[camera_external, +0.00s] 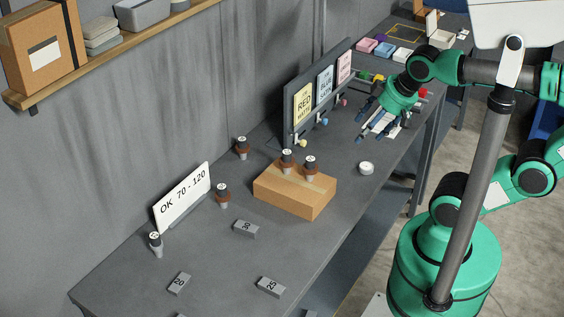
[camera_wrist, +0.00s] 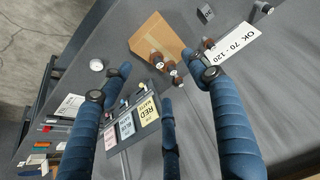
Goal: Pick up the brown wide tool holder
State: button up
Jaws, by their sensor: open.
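Several brown-collared tool holders with dark tops show in the external view. One stands near the wall (camera_external: 242,147) and one by the OK sign (camera_external: 222,193). I cannot tell for sure which is the wide one. My gripper (camera_external: 372,122) is open and empty above the bench, right of the box and away from the holders. In the wrist view my gripper (camera_wrist: 160,78) has its blue fingers spread, with brown holders (camera_wrist: 157,58) beyond.
The cardboard box (camera_external: 290,200) sits mid-bench, with a white round item (camera_external: 366,168) beside it. A board with colour signs (camera_external: 320,95) stands behind my gripper. The OK 70-120 sign (camera_external: 183,197) and grey number blocks (camera_external: 246,229) are at left. Bench space between is clear.

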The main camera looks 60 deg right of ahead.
jog(key=shift+o, duration=0.5)
jog(key=w+a+f+n+g+p, duration=0.1)
jog(key=w+a+g+p, duration=0.15)
jog(key=w, duration=1.05)
jog(key=w+a+n+g+p, duration=0.1)
jog(key=w+a, duration=0.2)
jog(key=w, duration=1)
jog(key=w+a+f, duration=0.3)
jog(key=w+f, duration=0.3)
jog(key=f, duration=0.1)
jog(key=w+a+f+n+g+p, duration=0.1)
jog(key=w+a+f, duration=0.2)
jog(key=w+f, duration=0.3)
jog(key=w+a+f+g+p, duration=0.1)
jog(key=w+a+f, duration=0.2)
jog(key=w+f, duration=0.3)
jog(key=shift+w+f+n, duration=0.15)
jog(key=shift+f+n, duration=0.15)
jog(key=shift+f, duration=0.6)
jog(key=shift+f, duration=0.1)
